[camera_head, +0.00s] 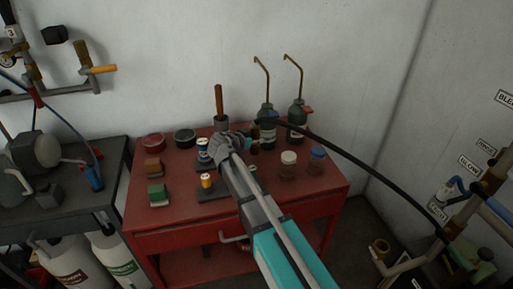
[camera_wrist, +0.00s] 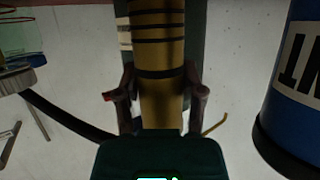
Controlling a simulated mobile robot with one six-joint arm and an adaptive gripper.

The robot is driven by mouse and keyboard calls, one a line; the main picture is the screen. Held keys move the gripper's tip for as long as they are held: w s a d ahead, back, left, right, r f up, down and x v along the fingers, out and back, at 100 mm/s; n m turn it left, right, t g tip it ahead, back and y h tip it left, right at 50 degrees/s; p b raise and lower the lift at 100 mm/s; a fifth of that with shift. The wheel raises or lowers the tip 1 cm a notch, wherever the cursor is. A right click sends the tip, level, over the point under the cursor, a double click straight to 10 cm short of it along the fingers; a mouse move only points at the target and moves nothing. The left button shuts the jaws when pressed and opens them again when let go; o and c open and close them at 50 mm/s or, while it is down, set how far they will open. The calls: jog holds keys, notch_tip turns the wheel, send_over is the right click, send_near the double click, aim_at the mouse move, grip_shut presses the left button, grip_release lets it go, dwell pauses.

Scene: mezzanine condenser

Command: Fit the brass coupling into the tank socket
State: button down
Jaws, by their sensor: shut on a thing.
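My gripper (camera_wrist: 160,98) has its two fingers on either side of a banded brass cylinder, the brass coupling (camera_wrist: 160,105), in the wrist view. It is shut on it. In the head view my arm reaches over the red cart, and its end hides most of the gripper and the coupling. A black hose (camera_head: 350,158) runs from near my gripper to the pipework at right; a dark hose (camera_wrist: 62,117) also shows in the wrist view.
The red cart (camera_head: 180,241) carries two oil cans (camera_head: 298,120), two jars (camera_head: 288,163), small spools, blocks and round tins. A grey bench (camera_head: 60,215) with a pump stands left. Labelled pipework (camera_head: 465,215) stands at right. A blue labelled container (camera_wrist: 292,95) is close at right in the wrist view.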

jog(key=shift+f+b, duration=1.3)
jog(key=shift+f, duration=0.25)
jog(key=shift+f, duration=0.1)
jog(key=shift+c, duration=1)
grip_release()
jog(key=shift+r, duration=0.2)
jog(key=shift+s+a+r, duration=0.1)
jog(key=shift+s+a, duration=0.05)
jog(key=shift+s, duration=0.1)
jog(key=p+v, duration=0.2)
jog(key=v, duration=0.4)
jog(key=shift+r+p, duration=0.1)
jog(key=shift+p, duration=0.25)
jog(key=shift+s+a+r, duration=0.1)
jog(key=shift+s+a, duration=0.2)
